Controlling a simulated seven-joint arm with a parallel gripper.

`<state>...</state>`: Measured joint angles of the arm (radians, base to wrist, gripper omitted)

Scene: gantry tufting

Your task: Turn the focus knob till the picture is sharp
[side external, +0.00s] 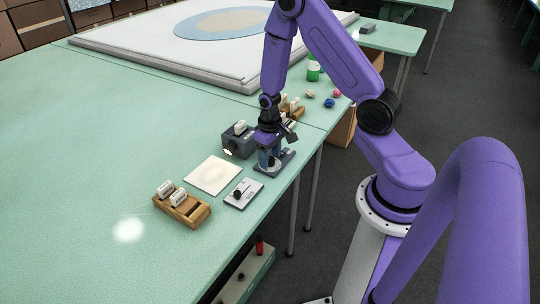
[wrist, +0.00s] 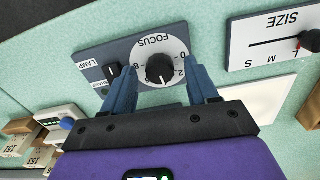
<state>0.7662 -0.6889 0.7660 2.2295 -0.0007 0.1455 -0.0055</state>
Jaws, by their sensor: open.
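The focus knob (wrist: 160,69) is black, on a round white dial marked FOCUS, upside down in the wrist view. The dial sits on a grey-blue panel (wrist: 92,52). My gripper (wrist: 162,77) is open, with one blue finger on each side of the knob and apart from it. In the side view my gripper (side external: 269,150) points down over the panel (side external: 287,160) and hides the knob. A grey projector (side external: 238,140) with a lit lens stands to the left. A blurred bright spot (side external: 128,229) shows on the green table; I cannot make out a picture in it.
A lamp switch (wrist: 112,72) is on the same panel. A SIZE slider plate (side external: 244,193) lies in front of it. A blank white sheet (side external: 213,175) and a wooden rack (side external: 190,213) of white slides lie nearby. Small balls and a green bottle (side external: 313,70) stand behind.

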